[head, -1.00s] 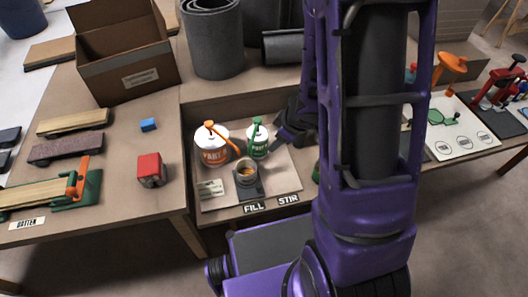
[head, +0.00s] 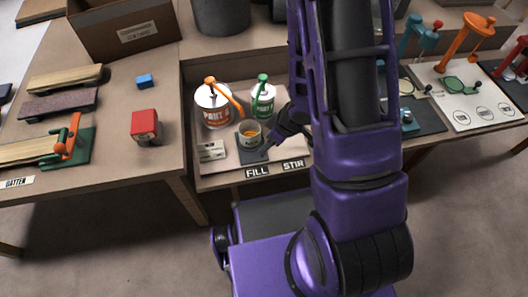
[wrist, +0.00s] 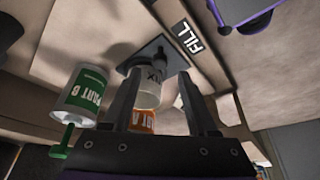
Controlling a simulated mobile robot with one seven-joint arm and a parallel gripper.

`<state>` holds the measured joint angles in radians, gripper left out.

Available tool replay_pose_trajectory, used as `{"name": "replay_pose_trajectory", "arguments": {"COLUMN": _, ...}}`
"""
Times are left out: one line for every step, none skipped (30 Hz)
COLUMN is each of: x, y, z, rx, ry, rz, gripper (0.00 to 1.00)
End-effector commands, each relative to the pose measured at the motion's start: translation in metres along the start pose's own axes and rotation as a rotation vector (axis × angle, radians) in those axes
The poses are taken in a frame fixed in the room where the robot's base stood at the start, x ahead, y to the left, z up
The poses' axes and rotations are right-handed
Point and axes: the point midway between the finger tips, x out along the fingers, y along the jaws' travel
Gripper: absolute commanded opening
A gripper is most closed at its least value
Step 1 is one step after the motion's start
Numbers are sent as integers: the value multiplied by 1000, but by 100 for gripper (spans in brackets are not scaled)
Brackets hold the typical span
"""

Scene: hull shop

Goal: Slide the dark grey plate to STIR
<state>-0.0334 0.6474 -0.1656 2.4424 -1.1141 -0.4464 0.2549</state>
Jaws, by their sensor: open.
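The dark grey plate (head: 252,156) lies on the board behind the FILL label (head: 257,172), left of the STIR label (head: 293,165). A mixing cup (head: 249,134) with orange contents stands on it. The plate (wrist: 140,54) also shows in the wrist view, with a dark upright post (wrist: 158,62) on it near the FILL label (wrist: 187,37). My gripper (head: 270,148) is at the plate's right side. In the wrist view my gripper (wrist: 160,78) is open; the post and cup appear between its fingers. I cannot tell whether the fingers touch the post.
An orange-levered Part A can (head: 213,108) and a green-levered Part B can (head: 262,100) stand behind the cup. A label card (head: 211,151) lies left of the plate. My arm hides the board's right part.

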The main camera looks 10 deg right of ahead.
Motion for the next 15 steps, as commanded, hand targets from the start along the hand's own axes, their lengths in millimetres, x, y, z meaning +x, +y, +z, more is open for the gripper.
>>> {"name": "replay_pose_trajectory", "arguments": {"x": 14, "y": -1, "z": 2, "rx": -3, "ry": -3, "rz": -2, "gripper": 59}}
{"name": "replay_pose_trajectory", "arguments": {"x": 19, "y": 0, "z": 2, "rx": -3, "ry": -3, "rz": -1, "gripper": 59}}
{"name": "replay_pose_trajectory", "arguments": {"x": 25, "y": 0, "z": 2, "rx": -3, "ry": -3, "rz": 0, "gripper": 59}}
{"name": "replay_pose_trajectory", "arguments": {"x": 29, "y": 0, "z": 2, "rx": -3, "ry": -3, "rz": -1, "gripper": 59}}
{"name": "replay_pose_trajectory", "arguments": {"x": 32, "y": 0, "z": 1, "rx": -3, "ry": -3, "rz": -1, "gripper": 59}}
{"name": "replay_pose_trajectory", "arguments": {"x": 36, "y": 0, "z": 1, "rx": -2, "ry": -1, "rz": 0, "gripper": 59}}
{"name": "replay_pose_trajectory", "arguments": {"x": 39, "y": 0, "z": 1, "rx": -1, "ry": -1, "rz": 0, "gripper": 59}}
{"name": "replay_pose_trajectory", "arguments": {"x": 41, "y": 0, "z": 1, "rx": -1, "ry": -1, "rz": 0, "gripper": 59}}
{"name": "replay_pose_trajectory", "arguments": {"x": 43, "y": 0, "z": 0, "rx": -2, "ry": -1, "rz": 0, "gripper": 59}}
{"name": "replay_pose_trajectory", "arguments": {"x": 44, "y": 0, "z": 0, "rx": -2, "ry": -1, "rz": 0, "gripper": 59}}
{"name": "replay_pose_trajectory", "arguments": {"x": 45, "y": 0, "z": 0, "rx": -2, "ry": -1, "rz": 1, "gripper": 59}}
{"name": "replay_pose_trajectory", "arguments": {"x": 46, "y": 0, "z": 0, "rx": -2, "ry": 0, "rz": 1, "gripper": 59}}
{"name": "replay_pose_trajectory", "arguments": {"x": 46, "y": 0, "z": 0, "rx": -1, "ry": 0, "rz": 1, "gripper": 59}}
{"name": "replay_pose_trajectory", "arguments": {"x": 46, "y": 0, "z": 0, "rx": -1, "ry": 0, "rz": 1, "gripper": 59}}
{"name": "replay_pose_trajectory", "arguments": {"x": 46, "y": 1, "z": 0, "rx": -1, "ry": 0, "rz": 2, "gripper": 59}}
